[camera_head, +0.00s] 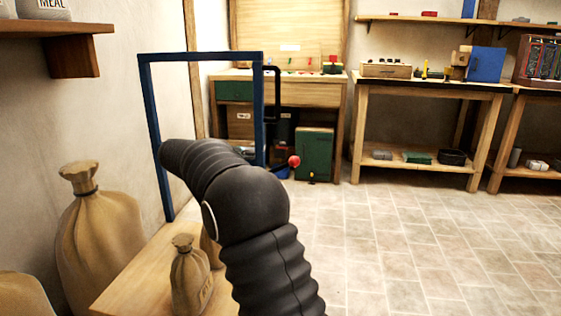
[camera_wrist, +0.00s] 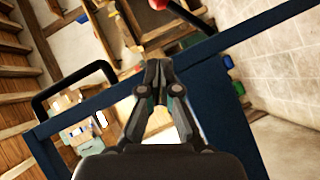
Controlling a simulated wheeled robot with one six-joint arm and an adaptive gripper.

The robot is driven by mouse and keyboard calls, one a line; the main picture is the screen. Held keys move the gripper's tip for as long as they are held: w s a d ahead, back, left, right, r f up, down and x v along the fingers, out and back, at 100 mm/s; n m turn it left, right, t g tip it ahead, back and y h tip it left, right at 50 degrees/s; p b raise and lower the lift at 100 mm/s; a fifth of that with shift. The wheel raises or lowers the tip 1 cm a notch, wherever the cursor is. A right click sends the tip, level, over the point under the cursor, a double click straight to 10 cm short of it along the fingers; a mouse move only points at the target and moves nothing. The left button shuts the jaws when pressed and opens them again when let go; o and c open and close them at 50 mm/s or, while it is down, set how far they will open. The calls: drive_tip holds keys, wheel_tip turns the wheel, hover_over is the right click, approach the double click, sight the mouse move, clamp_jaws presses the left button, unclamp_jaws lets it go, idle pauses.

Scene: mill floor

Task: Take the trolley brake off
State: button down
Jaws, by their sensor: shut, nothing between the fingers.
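The trolley has a blue tubular frame (camera_head: 205,57) and a wooden deck (camera_head: 135,272); its frame also shows in the wrist view (camera_wrist: 225,120). A black lever with a red knob (camera_head: 294,161) sticks out at the right of the frame. In the wrist view the red knob (camera_wrist: 157,4) is at the top edge, partly cut off, on a black rod (camera_wrist: 188,14). My gripper (camera_wrist: 158,65) is shut and empty, pointing toward the knob but apart from it. In the head view my dark arm hides the gripper and part of the frame.
A small tied sack (camera_head: 190,278) stands on the deck, and a larger sack (camera_head: 98,235) stands at the left wall. A black handle (camera_head: 277,95) is on the frame's right upright. A cabinet (camera_head: 285,92) and workbench (camera_head: 430,85) stand behind. The tiled floor (camera_head: 420,260) at right is clear.

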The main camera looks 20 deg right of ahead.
drive_tip(key=shift+w, duration=0.15)
drive_tip(key=s+f+x, duration=0.1)
drive_tip(key=s+x, duration=0.1)
drive_tip(key=x, duration=1)
drive_tip(key=shift+d, duration=0.75)
drive_tip(key=shift+s+f, duration=0.15)
drive_tip(key=shift+s, duration=0.05)
